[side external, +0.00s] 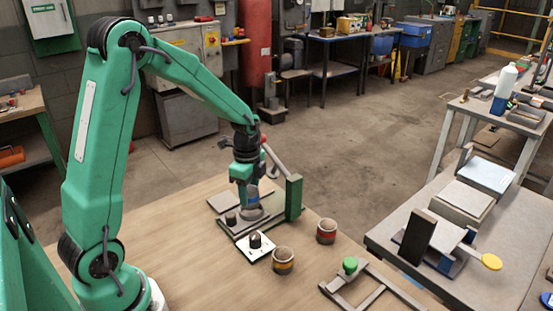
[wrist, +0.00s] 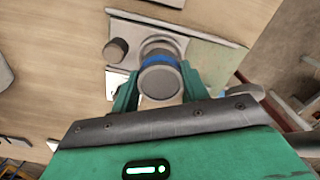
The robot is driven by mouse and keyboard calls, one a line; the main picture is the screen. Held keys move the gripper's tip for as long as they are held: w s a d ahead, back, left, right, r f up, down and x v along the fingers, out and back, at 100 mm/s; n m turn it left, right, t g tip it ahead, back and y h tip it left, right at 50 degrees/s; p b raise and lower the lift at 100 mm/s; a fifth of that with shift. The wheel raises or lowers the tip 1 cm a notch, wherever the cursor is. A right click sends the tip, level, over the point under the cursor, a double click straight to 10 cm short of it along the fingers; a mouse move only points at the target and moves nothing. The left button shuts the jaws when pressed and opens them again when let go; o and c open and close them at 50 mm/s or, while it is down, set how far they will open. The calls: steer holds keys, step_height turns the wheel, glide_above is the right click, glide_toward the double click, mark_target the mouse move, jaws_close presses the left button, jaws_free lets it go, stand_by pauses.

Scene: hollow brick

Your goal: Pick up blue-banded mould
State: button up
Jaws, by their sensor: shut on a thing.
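The blue-banded mould (side external: 252,197) is a grey cylinder with a blue band, below my wrist in the side view. In the wrist view the mould (wrist: 160,80) shows its round grey end, with the blue band behind it. My gripper (side external: 247,184) is shut on it; in the wrist view the green fingers of my gripper (wrist: 158,92) lie on both sides of it. The mould is over or on the grey fixture plate (side external: 235,228); I cannot tell whether it touches the plate.
A green post (side external: 294,198) with a lever stands close right of the mould. A small dark cylinder (side external: 231,218) is beside it. The table's left front is clear.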

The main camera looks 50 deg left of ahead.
steer(key=s+d+r, duration=0.3)
steer(key=d+r, duration=0.5)
steer(key=d, duration=0.3)
steer(key=shift+s, duration=0.2)
